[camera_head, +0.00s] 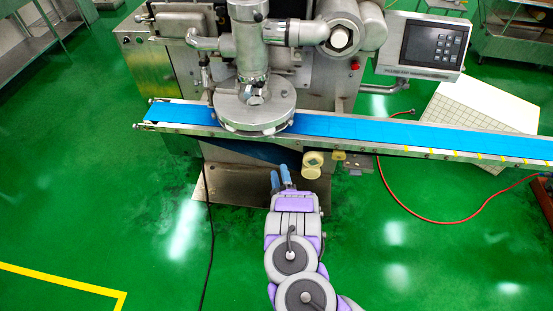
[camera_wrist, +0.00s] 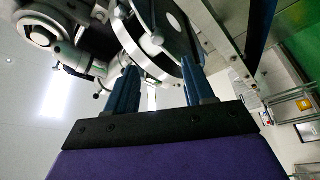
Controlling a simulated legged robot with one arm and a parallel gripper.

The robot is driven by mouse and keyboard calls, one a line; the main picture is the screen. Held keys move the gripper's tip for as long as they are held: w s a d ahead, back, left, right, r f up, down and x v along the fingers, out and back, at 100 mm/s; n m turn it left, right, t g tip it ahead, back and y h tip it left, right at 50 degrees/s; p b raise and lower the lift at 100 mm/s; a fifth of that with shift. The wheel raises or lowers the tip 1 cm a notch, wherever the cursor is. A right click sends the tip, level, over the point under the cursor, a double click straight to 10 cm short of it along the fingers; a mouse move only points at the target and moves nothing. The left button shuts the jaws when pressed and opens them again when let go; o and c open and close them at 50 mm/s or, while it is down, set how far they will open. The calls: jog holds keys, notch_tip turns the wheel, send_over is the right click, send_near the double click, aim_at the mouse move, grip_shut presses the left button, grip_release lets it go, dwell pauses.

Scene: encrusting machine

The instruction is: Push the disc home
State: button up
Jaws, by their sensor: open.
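A round grey metal disc (camera_head: 240,103) sits under the machine's vertical cylinder, over the blue conveyor belt (camera_head: 350,127). I cannot tell from here whether it is fully seated. My gripper (camera_head: 281,175) is in front of the belt and below the disc in the head view, apart from it. Its two blue fingers are spread with nothing between them. In the wrist view my gripper (camera_wrist: 160,72) points towards a round part with a pale rim (camera_wrist: 152,43), which looks like the disc, seen tilted and partly cut off by the top edge.
A beige motor knob (camera_head: 313,160) hangs under the belt's front rail, just right of my fingers. A control panel (camera_head: 432,45) stands at the back right. A red hose (camera_head: 410,212) and a black cable (camera_head: 208,240) lie on the open green floor.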

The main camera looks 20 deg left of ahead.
jog(key=shift+v, duration=1.8)
